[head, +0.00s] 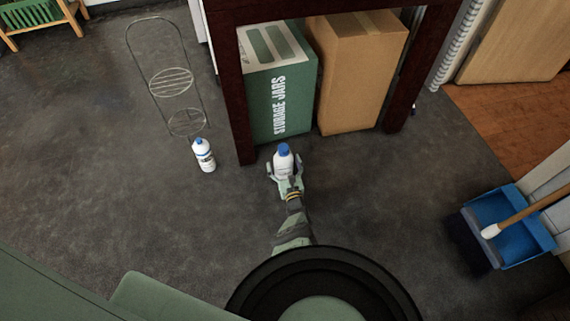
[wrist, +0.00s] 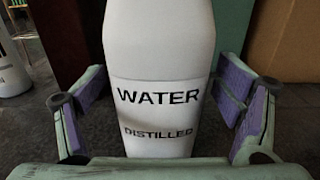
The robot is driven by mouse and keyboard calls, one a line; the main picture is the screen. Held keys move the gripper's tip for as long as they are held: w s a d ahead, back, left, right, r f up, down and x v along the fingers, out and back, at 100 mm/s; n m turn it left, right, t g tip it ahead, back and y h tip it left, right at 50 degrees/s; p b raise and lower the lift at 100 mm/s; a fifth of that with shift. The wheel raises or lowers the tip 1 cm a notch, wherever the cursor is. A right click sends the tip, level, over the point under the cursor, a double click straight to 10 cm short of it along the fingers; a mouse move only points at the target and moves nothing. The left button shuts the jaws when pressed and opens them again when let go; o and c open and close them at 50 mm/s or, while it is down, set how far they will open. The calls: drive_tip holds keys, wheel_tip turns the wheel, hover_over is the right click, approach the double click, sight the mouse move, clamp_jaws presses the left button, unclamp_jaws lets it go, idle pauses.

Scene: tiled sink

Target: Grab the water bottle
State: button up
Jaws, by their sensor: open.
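The water bottle (head: 284,160) is white with a blue cap and stands upright on the dark floor in front of the green box. In the wrist view the bottle (wrist: 160,70) fills the middle, with "WATER DISTILLED" printed on it. My gripper (head: 284,172) is open around it, one purple-padded finger on each side. In the wrist view a gap shows between the bottle and the pads on both sides. The bottle's cap and base are out of the wrist view.
A second white bottle (head: 204,155) stands to the left, by a wire rack (head: 170,82). A green "STORAGE JARS" box (head: 282,100) and a cardboard box (head: 358,70) stand behind, under a dark wooden frame (head: 240,110). A blue dustpan (head: 508,228) lies at right.

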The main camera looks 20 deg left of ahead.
drive_tip(key=c, duration=1.8)
drive_tip(key=shift+c, duration=0.4)
drive_tip(key=shift+r, duration=0.2)
